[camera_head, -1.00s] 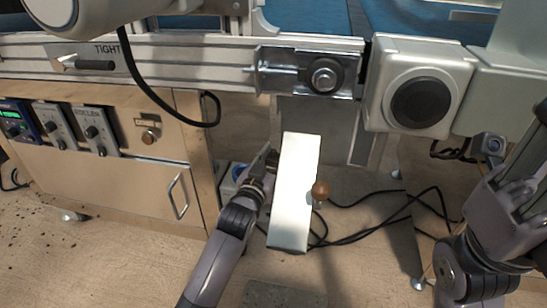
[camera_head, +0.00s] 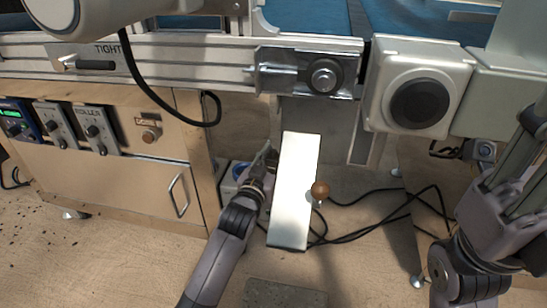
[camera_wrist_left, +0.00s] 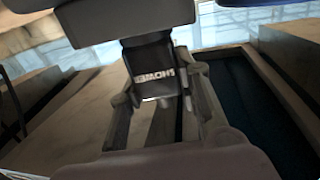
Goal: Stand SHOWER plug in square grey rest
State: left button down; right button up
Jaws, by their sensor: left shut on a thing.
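My left gripper (camera_head: 268,160) is low in the middle of the head view, partly hidden behind a pale upright panel. In the left wrist view the left gripper (camera_wrist_left: 162,105) is shut on the dark SHOWER plug (camera_wrist_left: 155,72), whose white lettering appears upside down. In the head view I cannot make out the plug. I cannot identify the square grey rest for certain in either view.
The pale panel (camera_head: 295,190) stands close beside the left gripper, with a brown ball knob (camera_head: 320,190) to its right. Black cables (camera_head: 380,235) lie on the floor. A wooden cabinet (camera_head: 110,180) stands left, and a metal machine rail (camera_head: 200,65) runs above.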

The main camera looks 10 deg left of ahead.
pick_arm(q)
jog(key=shift+f, duration=0.3)
jog(key=c, duration=1.1)
grip_release()
jog(key=shift+f, duration=0.1)
jog(key=shift+s, duration=0.1)
